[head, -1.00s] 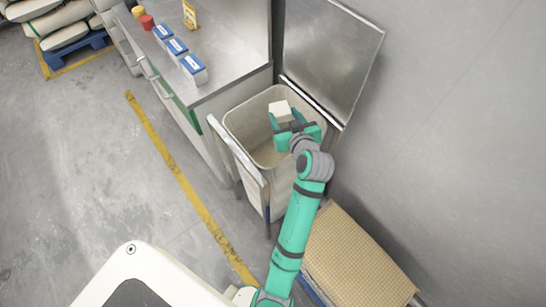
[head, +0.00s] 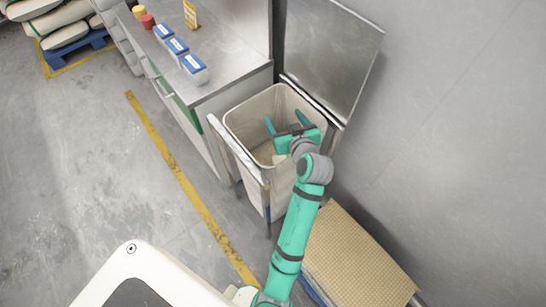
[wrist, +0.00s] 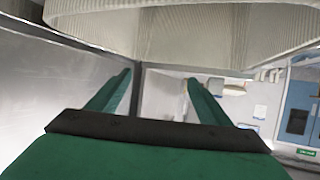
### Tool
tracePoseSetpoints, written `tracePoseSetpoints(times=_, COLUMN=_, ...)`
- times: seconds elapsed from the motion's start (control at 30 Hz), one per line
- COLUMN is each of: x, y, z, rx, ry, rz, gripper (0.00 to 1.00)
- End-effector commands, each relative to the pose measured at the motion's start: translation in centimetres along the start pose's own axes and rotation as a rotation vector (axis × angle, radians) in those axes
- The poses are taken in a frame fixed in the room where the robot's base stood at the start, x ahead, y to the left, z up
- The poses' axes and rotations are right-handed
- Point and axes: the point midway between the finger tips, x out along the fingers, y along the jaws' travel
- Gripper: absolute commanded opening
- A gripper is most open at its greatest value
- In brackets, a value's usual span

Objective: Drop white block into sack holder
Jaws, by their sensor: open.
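The sack holder (head: 249,118) is an open, pale-lined bin in a metal frame, standing between the counter and the wall in the head view. My gripper (head: 286,121) is over its opening, with green fingers spread apart and nothing between them. The wrist view also shows the open, empty fingers (wrist: 158,78). A small pale patch (head: 277,159) shows low inside the sack holder beside my gripper. It looks like the white block, partly hidden by the gripper, but I cannot be sure.
A raised metal lid (head: 330,55) stands behind the sack holder. A steel counter (head: 225,55) with several blue-and-white boxes is at left. A tan woven-topped stand (head: 360,262) is at lower right.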

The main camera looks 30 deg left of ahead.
Motion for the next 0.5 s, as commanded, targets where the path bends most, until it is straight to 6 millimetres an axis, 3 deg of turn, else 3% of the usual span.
tracePoseSetpoints(times=0.5, x=-8.6, y=-0.1, z=0.0, rx=-0.001, ry=0.001, rz=0.001, gripper=0.72)
